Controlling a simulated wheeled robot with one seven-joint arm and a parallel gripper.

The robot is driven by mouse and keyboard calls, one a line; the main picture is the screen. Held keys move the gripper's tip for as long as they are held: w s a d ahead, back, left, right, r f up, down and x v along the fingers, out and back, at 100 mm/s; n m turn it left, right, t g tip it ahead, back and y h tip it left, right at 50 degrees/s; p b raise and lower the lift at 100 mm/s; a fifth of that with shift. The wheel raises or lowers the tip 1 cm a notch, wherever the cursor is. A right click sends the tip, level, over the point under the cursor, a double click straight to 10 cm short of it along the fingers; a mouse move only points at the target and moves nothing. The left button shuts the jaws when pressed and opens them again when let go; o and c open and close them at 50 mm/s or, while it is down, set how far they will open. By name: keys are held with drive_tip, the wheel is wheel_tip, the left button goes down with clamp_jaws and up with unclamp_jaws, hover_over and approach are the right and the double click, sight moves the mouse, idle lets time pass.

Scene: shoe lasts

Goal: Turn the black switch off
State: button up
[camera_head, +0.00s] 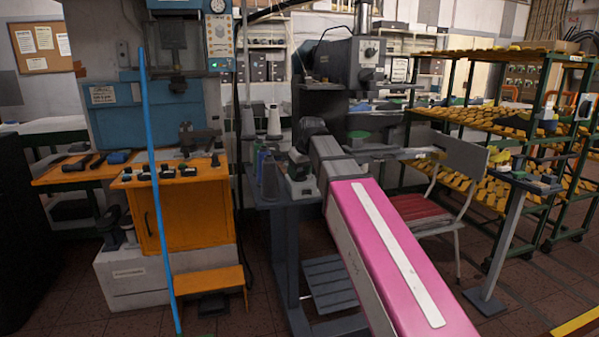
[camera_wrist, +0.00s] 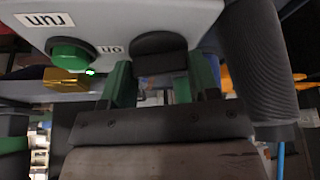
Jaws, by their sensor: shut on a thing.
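The black switch (camera_wrist: 160,50) is on the face of a light grey control box (camera_wrist: 120,15) in the wrist view. The word "on" appears upside down beside the switch, toward the green button. My gripper (camera_wrist: 161,78) is right at the switch, with one green finger on either side of it, shut on it. The fingers hide part of the switch's lower end. In the head view, my arm reaches forward to the machine bench, and the switch cannot be made out there.
A green button (camera_wrist: 70,53) with a "run" label and a small lit green lamp are beside the switch. A dark ribbed cylinder (camera_wrist: 258,60) stands close on the right. A red-seated chair (camera_head: 432,222) and a rack of shoe lasts (camera_head: 470,120) are to the right of my arm.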

drive_tip(key=n+g+y, duration=0.1)
drive_tip(key=n, duration=0.2)
drive_tip(key=n+g, duration=0.1)
drive_tip(key=n, duration=0.3)
drive_tip(key=shift+w+d+y, duration=0.1)
drive_tip(key=shift+w+y, duration=0.1)
drive_tip(key=shift+y, duration=0.2)
drive_tip(key=n+g, duration=0.2)
drive_tip(key=n, duration=0.2)
drive_tip(key=shift+n, duration=0.3)
drive_tip(key=shift+n+g, duration=0.5)
drive_tip(key=shift+n, duration=0.8)
drive_tip(key=o, duration=0.9)
drive_tip(key=v, duration=1)
drive_tip(key=shift+w+d+r, duration=0.1)
drive_tip(key=shift+r, duration=0.3)
